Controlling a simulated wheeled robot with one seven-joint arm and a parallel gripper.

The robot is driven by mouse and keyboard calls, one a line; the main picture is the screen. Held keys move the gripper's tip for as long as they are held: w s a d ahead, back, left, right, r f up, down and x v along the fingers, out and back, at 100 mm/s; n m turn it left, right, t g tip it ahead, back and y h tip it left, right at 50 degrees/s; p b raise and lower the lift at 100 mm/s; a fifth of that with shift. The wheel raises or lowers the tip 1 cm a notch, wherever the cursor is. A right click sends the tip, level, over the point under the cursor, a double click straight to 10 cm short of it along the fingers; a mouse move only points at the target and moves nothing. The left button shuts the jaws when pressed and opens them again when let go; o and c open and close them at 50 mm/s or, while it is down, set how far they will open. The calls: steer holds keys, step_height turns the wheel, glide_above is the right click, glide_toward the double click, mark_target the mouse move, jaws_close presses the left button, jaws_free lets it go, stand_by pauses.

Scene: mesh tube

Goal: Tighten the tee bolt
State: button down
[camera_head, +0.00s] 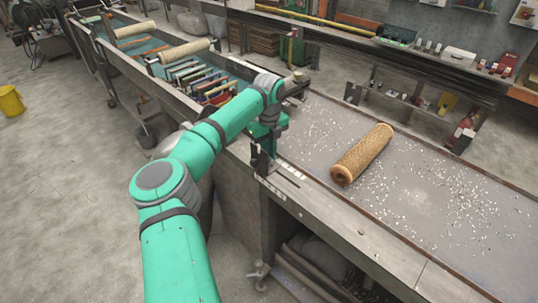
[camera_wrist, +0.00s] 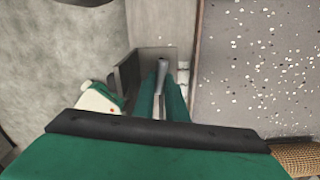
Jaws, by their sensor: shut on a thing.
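My gripper (camera_wrist: 162,92) shows in the wrist view as two green fingers closed around a grey metal bar (camera_wrist: 163,65), which looks like the tee bolt's handle. The bar's rounded end sticks out beyond the fingers, beside a dark metal bracket (camera_wrist: 128,78) at the bench edge. The bolt's threaded part is hidden. In the head view my gripper (camera_head: 264,150) reaches down at the near edge of the bench, and I cannot make out the bolt there.
A tan mesh roll (camera_head: 362,153) lies on the grey bench top (camera_head: 315,120), right of my gripper, among scattered white chips. A trough (camera_head: 180,78) with rollers and coloured bars stretches away to the upper left. A metal fitting (camera_head: 258,274) sits low by the bench.

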steer(key=m, duration=0.4)
steer(key=shift+a+m, duration=0.15)
steer(key=shift+m, duration=0.15)
steer(key=m, duration=0.4)
steer(key=shift+a+m, duration=0.15)
steer(key=shift+m, duration=0.15)
steer(key=m, duration=0.6)
steer(key=shift+a, duration=0.15)
steer(key=c, duration=2.1)
jaws_free()
steer(key=shift+r, duration=0.15)
step_height(320, 180, up, 11)
steer(key=shift+f, duration=0.2)
